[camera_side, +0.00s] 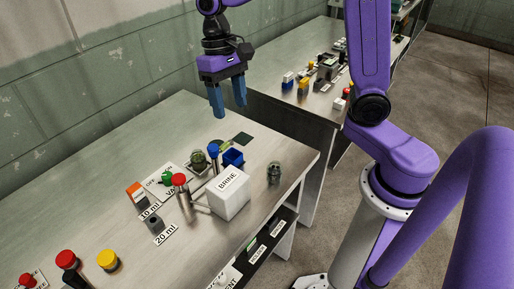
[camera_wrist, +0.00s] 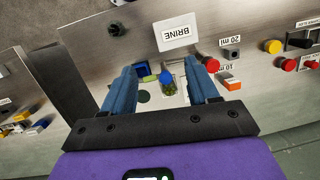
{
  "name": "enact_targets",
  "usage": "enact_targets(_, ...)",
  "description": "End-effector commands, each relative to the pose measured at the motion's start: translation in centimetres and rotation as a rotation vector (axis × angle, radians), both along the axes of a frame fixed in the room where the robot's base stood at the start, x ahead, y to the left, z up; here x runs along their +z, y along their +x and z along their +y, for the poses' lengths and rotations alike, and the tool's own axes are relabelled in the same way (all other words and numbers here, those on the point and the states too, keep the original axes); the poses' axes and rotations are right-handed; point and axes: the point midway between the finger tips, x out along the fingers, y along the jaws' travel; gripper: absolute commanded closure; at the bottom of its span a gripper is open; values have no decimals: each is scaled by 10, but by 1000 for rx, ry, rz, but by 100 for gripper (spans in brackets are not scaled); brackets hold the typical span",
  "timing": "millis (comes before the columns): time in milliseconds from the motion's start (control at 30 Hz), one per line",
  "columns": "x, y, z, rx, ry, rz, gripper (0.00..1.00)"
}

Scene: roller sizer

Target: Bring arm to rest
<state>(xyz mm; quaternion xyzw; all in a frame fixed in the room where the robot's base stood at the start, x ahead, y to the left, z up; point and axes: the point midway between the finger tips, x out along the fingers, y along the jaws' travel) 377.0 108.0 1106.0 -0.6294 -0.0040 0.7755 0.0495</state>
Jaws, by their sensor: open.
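My gripper (camera_side: 230,108) hangs from my purple wrist, fingers down, above the far part of the steel bench (camera_side: 180,115) in the side view. Its two blue fingers are apart with nothing held between them. In the wrist view my gripper (camera_wrist: 162,68) frames a jar with green contents (camera_wrist: 168,90) and a blue cap or knob lying below it on the bench. That jar (camera_side: 199,162) stands beside a blue-topped post (camera_side: 213,152) in the side view. The fingers are clear of both.
A white BRINE box (camera_side: 229,193), a blue bin (camera_side: 233,157), a red-topped post (camera_side: 180,182) and a small dark jar (camera_side: 274,173) stand nearby. Red and yellow (camera_side: 108,260) buttons sit at the near left. A second bench with items stands behind. Air around my gripper is clear.

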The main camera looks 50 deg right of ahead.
Motion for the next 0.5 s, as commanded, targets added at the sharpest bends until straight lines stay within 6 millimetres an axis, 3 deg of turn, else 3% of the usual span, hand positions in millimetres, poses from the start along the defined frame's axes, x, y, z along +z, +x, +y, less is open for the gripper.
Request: enact_targets(500, -14, -132, -18, 674, 25, -156, 41)
